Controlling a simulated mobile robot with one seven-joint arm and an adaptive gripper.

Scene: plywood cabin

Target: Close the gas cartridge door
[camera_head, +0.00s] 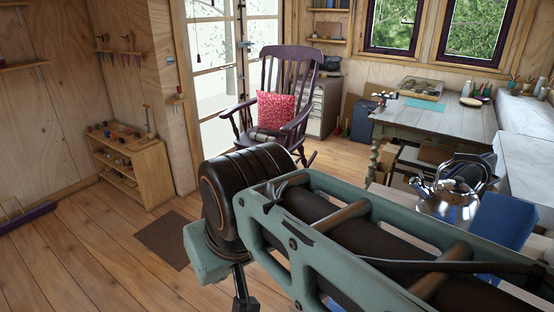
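A blue upright panel (503,222) stands at the right, just beyond my arm. I cannot tell whether it belongs to the gas cartridge door. A shiny metal kettle (446,201) with a dark handle stands left of it. No gas cartridge door can be made out for sure. My own green and black arm crosses the lower right and hides what lies under it. A dark part of mine hangs below its joint at the bottom edge. I cannot make out my gripper's fingers.
A wooden table (450,119) stands at the back right. A dark rocking chair (285,95) with a red cushion (274,112) is at the middle back. A low shelf (133,168) stands left. The wooden floor at lower left is mostly clear, with a brown mat (170,239).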

